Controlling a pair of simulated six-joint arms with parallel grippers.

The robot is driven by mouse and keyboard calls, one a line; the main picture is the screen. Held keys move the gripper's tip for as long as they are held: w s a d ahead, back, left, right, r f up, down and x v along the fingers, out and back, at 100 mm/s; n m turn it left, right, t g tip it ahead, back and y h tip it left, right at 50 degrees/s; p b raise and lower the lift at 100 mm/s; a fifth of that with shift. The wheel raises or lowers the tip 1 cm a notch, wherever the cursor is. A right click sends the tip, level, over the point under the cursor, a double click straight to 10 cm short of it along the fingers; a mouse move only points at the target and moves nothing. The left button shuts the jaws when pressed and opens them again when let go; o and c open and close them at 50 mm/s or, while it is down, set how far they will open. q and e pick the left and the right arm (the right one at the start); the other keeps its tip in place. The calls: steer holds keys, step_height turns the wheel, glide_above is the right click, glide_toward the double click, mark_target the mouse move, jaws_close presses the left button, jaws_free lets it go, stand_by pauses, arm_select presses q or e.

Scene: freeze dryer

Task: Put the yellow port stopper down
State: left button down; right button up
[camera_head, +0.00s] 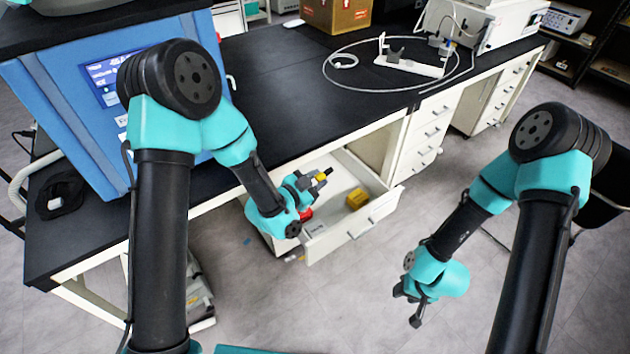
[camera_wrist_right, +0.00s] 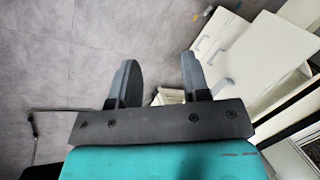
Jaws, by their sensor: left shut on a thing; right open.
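My left gripper (camera_head: 318,181) is over the open drawer (camera_head: 372,218). It is shut on a small yellow piece, the yellow port stopper (camera_head: 321,176), which is mostly hidden by the dark fingers. The stopper appears above the drawer's interior, but its exact height is hard to tell. My right gripper (camera_head: 408,305) is open and empty, over the floor to the right of the drawer. In the right wrist view, its two fingers (camera_wrist_right: 158,78) are spread with nothing between them.
A yellow block (camera_head: 356,198) and a red item (camera_head: 306,214) are in the drawer. The black bench top (camera_head: 290,100) carries a looped tube with a white stand (camera_head: 410,65) and a cardboard box (camera_head: 336,14). The blue machine (camera_head: 75,120) stands at left.

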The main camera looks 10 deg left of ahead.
steer(key=shift+o, duration=0.4)
steer(key=shift+w, duration=0.1)
steer(key=w+a+r+m, duration=0.2)
steer(key=w+a+r, duration=0.45)
steer(key=w, duration=0.25)
steer(key=w+a+r+m, duration=0.1)
steer(key=w+a+r, duration=0.5)
steer(key=w+r, duration=0.25)
steer(key=w+a+r+m+h, duration=0.1)
steer(key=a+r, duration=0.4)
steer(key=r, duration=0.5)
steer(key=w+a+r+m+h, duration=0.2)
steer(key=w+a+r, duration=0.3)
steer(key=r, duration=0.6)
steer(key=shift+w+a+m, duration=0.15)
steer(key=shift+a+m, duration=0.35)
steer(key=shift+m, duration=0.3)
steer(key=shift+f, duration=0.15)
